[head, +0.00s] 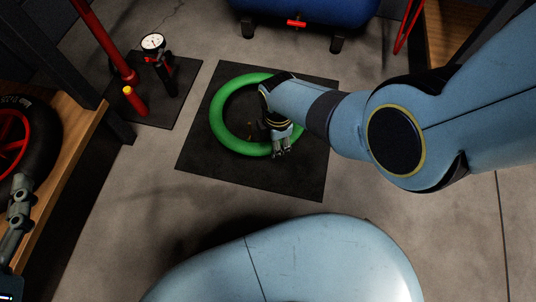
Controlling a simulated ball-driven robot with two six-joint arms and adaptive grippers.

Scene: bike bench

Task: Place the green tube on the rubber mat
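The green tube (219,121) is a thick ring lying on the black rubber mat (305,183) on the floor. The mat's dark border shows around it, and my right forearm hides the ring's right side. My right gripper (281,151) is over the lower right part of the ring, pointing down. I cannot tell whether its fingers touch the tube or are open.
A floor pump with a gauge (152,42) stands on a second dark mat (176,101) at the upper left. A wooden shelf (66,165) with a red-rimmed wheel (18,140) is at the left. Bare concrete lies between.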

